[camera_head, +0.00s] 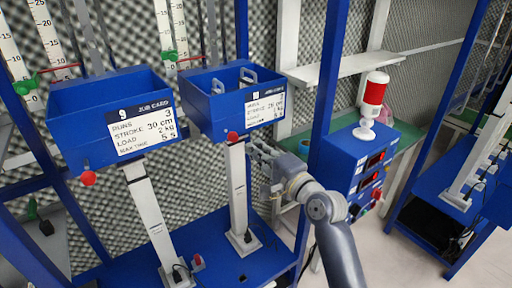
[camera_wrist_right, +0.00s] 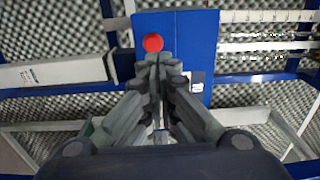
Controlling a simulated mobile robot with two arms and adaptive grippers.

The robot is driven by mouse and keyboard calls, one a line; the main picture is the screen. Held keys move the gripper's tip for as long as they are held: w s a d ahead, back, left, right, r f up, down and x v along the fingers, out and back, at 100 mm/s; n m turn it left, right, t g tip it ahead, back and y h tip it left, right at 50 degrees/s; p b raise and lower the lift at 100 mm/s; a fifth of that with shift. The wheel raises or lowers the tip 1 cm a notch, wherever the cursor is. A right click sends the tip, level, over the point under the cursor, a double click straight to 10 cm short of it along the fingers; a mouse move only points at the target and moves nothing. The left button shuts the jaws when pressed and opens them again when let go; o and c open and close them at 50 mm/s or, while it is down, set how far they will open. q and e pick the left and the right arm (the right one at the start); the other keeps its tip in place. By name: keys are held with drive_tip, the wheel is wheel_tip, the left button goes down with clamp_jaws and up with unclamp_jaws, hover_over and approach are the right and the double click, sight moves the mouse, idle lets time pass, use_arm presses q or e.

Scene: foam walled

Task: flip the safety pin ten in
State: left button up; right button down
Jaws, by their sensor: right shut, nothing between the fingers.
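Two blue bins stand side by side on columns. The left bin (camera_head: 105,100) carries a card headed 9. The right bin (camera_head: 205,115) carries a similar card whose number I cannot read. A red knob (camera_head: 232,137) sits below the right bin's front, at the top of its column; it looks like the safety pin of that station. In the right wrist view a round red knob (camera_wrist_right: 153,42) shows on a blue face just beyond the fingertips. My right gripper (camera_head: 257,147) is shut and empty, to the right of the knob; any contact is unclear. My left gripper is not in view.
Another red knob (camera_head: 88,178) is under the left bin. A blue control box (camera_head: 350,170) with a red-and-white beacon (camera_head: 374,95) stands to the right, behind my arm. A blue upright post (camera_head: 328,75) rises close to my right arm. Open floor (camera_head: 390,255) lies at lower right.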

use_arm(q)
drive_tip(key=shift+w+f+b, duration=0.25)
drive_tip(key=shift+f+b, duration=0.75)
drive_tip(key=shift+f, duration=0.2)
use_arm(e)
drive_tip(key=v, duration=0.8)
